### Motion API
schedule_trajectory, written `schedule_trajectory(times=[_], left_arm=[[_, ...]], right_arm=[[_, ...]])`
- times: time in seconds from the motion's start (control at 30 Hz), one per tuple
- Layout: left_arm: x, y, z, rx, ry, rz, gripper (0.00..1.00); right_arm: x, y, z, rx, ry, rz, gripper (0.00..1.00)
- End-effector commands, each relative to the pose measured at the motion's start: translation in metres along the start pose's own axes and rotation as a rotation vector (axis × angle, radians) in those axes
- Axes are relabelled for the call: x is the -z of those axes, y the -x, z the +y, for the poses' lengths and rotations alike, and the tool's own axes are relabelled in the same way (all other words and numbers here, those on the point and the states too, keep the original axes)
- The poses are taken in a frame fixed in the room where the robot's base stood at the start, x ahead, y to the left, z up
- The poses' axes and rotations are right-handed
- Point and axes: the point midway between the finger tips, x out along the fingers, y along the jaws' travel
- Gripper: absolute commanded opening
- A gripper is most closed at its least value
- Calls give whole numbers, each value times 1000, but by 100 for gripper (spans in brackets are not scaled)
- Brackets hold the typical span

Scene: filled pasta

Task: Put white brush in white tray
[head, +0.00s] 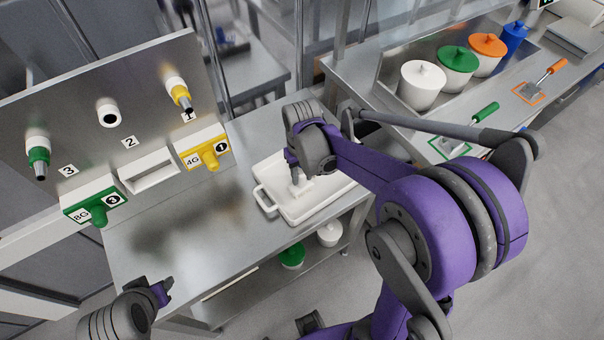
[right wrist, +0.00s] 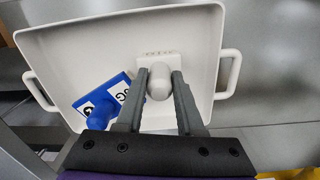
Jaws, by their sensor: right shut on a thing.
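The white tray (head: 320,205) sits on the steel table, and its rim and two side handles show in the right wrist view (right wrist: 225,70). My right gripper (right wrist: 158,80) is shut on the knob-like handle of the white brush (right wrist: 157,62). The brush is over the tray floor, inside its walls; whether it touches the floor I cannot tell. In the head view the white brush (head: 303,186) shows below my right gripper (head: 298,172). My left gripper (head: 165,290) is at the lower left, away from the tray; its finger opening is unclear.
Lidded pots (head: 422,85) stand on the far table.

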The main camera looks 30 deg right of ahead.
Motion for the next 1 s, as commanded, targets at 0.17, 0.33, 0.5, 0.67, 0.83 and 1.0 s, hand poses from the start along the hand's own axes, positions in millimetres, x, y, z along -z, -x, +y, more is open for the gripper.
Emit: schedule_trajectory(times=[0.17,0.33,0.5,0.67,0.83,1.0], left_arm=[[-4,-3,0,0,0,-3,40],[-3,-2,0,0,0,-2,40],[-3,-2,0,0,0,-2,40],[0,0,0,0,0,0,40],[4,3,0,0,0,3,40],[8,7,0,0,0,8,40]], right_arm=[[0,-4,0,0,0,-1,38],[0,-3,0,0,0,0,67],[0,-3,0,0,0,0,67],[0,1,0,0,0,1,67],[0,23,0,0,0,1,67],[0,61,0,0,0,1,67]])
